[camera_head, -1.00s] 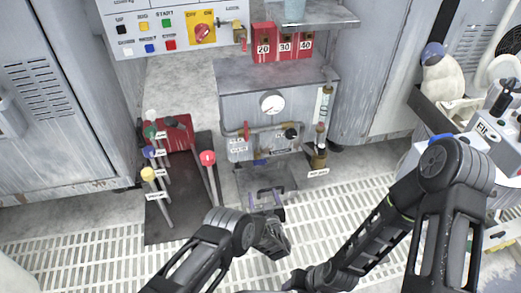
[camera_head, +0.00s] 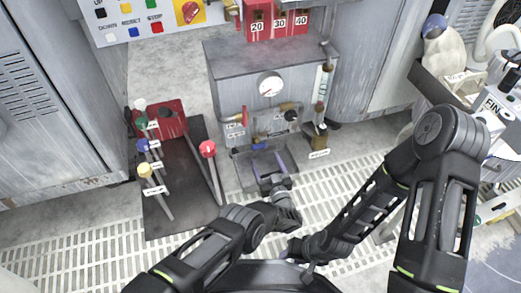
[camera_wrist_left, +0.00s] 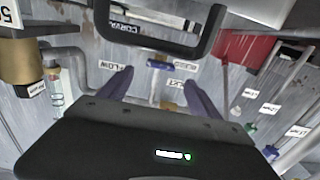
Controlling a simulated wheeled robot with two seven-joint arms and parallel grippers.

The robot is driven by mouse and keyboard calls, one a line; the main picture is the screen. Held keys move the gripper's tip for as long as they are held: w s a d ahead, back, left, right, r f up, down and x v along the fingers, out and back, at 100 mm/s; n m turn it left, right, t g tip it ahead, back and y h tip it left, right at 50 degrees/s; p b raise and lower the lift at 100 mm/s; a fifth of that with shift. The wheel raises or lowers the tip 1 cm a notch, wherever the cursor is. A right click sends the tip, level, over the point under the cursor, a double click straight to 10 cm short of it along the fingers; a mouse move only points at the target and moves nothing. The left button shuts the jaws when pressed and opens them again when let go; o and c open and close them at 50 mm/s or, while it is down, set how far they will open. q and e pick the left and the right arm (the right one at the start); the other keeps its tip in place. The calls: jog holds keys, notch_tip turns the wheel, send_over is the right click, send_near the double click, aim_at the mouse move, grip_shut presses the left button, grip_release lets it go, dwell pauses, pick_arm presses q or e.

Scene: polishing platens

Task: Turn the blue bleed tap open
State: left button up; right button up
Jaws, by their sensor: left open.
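The blue bleed tap (camera_head: 260,146) is a small blue handle low on the front of the grey pump cabinet, below the pipework. It also shows in the left wrist view (camera_wrist_left: 160,65), between and beyond my fingertips. My left gripper (camera_head: 267,158) is open, with its two purplish fingers pointing at the cabinet. They straddle the line to the tap, and no contact shows. In the left wrist view the open fingers (camera_wrist_left: 157,77) have nothing between them. My right arm's end (camera_head: 300,250) is low in the head view, and its jaws cannot be made out.
A red-handled valve (camera_head: 245,115) and a black knob (camera_head: 291,115) sit on the pipework above the tap, below a round gauge (camera_head: 270,84). A brass fitting (camera_head: 318,138) is to the right.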

aim_at(260, 148)
pick_arm(q)
jog(key=b+x, duration=0.1)
jog(key=x, duration=0.1)
jog(key=b+x, duration=0.1)
jog(key=x, duration=0.2)
jog(key=shift+w+a+f, duration=0.1)
jog(key=shift+a+f, duration=0.05)
jog(key=shift+f, duration=0.05)
jog(key=shift+w+a+r, duration=0.15)
jog(key=shift+w, duration=0.45)
